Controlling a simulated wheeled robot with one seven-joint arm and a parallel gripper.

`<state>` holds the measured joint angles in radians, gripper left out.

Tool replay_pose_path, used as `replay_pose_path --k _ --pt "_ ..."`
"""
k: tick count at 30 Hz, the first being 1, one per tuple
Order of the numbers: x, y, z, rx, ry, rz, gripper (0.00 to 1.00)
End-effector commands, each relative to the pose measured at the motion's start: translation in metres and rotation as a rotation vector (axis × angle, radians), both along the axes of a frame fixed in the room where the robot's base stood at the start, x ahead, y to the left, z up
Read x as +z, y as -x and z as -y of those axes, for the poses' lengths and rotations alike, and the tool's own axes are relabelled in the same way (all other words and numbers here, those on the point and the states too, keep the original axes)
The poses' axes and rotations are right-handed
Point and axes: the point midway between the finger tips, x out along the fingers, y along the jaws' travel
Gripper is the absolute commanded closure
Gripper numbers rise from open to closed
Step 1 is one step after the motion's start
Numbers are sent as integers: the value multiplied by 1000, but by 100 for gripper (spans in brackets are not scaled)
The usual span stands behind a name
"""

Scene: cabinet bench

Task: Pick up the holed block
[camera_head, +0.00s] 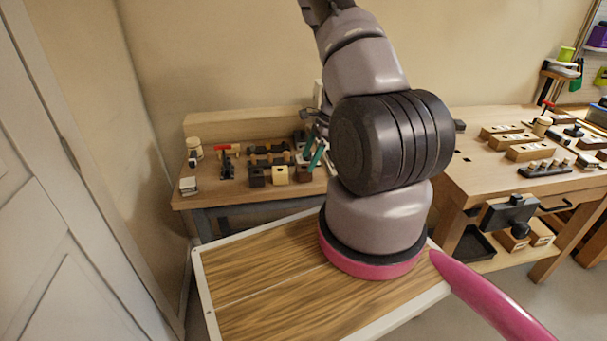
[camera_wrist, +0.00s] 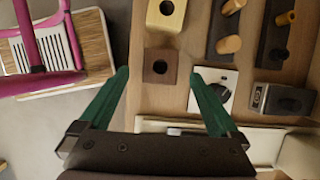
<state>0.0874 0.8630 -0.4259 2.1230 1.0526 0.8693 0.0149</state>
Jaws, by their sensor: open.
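A dark brown block with a round hole in its top (camera_wrist: 151,66) sits on the wooden bench in the wrist view. It also shows in the head view (camera_head: 304,175), at the right end of a row of blocks. A yellow holed block (camera_wrist: 178,20) stands just beyond it, and in the head view it is beside the brown one (camera_head: 280,175). My gripper (camera_wrist: 159,74) is open, its two green fingers on either side of the brown block with gaps at both sides. In the head view the fingers (camera_head: 312,164) are partly hidden by my arm.
A pale plate with a black knob (camera_wrist: 201,76) lies close by the right finger. A black device (camera_wrist: 285,101) and dark racks with wooden pegs (camera_wrist: 228,45) are farther right. In the head view, a black block (camera_head: 256,177) ends the row, and a second bench (camera_head: 475,170) stands right.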

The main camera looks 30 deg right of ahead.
Motion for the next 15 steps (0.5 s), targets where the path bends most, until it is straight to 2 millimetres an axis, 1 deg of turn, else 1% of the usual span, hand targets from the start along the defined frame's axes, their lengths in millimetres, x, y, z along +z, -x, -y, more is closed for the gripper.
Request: replay_pose_path --k 6,9,15 --pt "-30 -4 -14 2 -1 -4 3" --pt "-40 -5 -17 1 0 -3 3" --pt "-44 -6 -19 1 1 -1 3"
